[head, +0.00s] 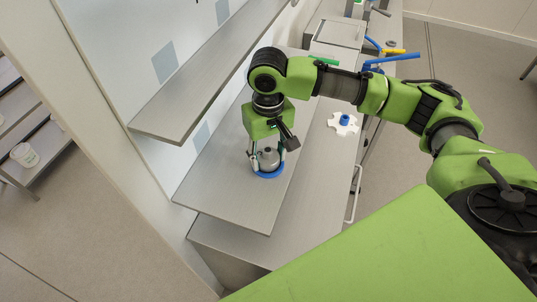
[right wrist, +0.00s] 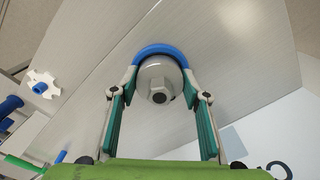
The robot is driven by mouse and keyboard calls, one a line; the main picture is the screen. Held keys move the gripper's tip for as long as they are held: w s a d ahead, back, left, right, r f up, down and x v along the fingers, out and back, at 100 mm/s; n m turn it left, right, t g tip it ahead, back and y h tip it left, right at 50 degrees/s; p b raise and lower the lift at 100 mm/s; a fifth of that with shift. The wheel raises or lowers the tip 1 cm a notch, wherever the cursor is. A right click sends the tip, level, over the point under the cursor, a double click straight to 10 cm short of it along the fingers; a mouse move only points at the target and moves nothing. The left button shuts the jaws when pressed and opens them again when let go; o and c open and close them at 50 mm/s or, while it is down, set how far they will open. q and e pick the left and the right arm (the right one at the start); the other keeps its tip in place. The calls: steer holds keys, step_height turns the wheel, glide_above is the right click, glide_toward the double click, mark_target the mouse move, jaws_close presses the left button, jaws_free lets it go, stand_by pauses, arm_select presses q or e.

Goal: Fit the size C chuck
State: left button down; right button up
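A grey rounded chuck-like part with a blue ring at its base (head: 267,160) stands upright on the metal shelf (head: 222,178). No size mark on it is readable. In the right wrist view the grey part (right wrist: 160,84) sits between my fingertips, with the blue ring on its far side. My right gripper (head: 267,154) points down from above, one finger on each side of the part. The fingertips are very close to its sides, and I cannot tell whether they press on it. My left gripper is not in view.
A white toothed disc with a blue hub (head: 343,123) lies on the lower metal surface to the right. A higher wall shelf (head: 190,95) runs close on the left. Blue handles (head: 392,59) and a green bar (head: 324,61) are farther back. The near shelf end is clear.

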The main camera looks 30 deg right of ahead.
mark_target(268, 151)
steer(key=o, duration=0.3)
steer(key=shift+s+f, duration=0.25)
steer(key=shift+f, duration=0.1)
steer(key=shift+o, duration=0.2)
steer(key=shift+w, duration=0.15)
steer(key=shift+r, duration=0.2)
steer(key=shift+w+r, duration=0.1)
steer(key=shift+r, duration=3.4)
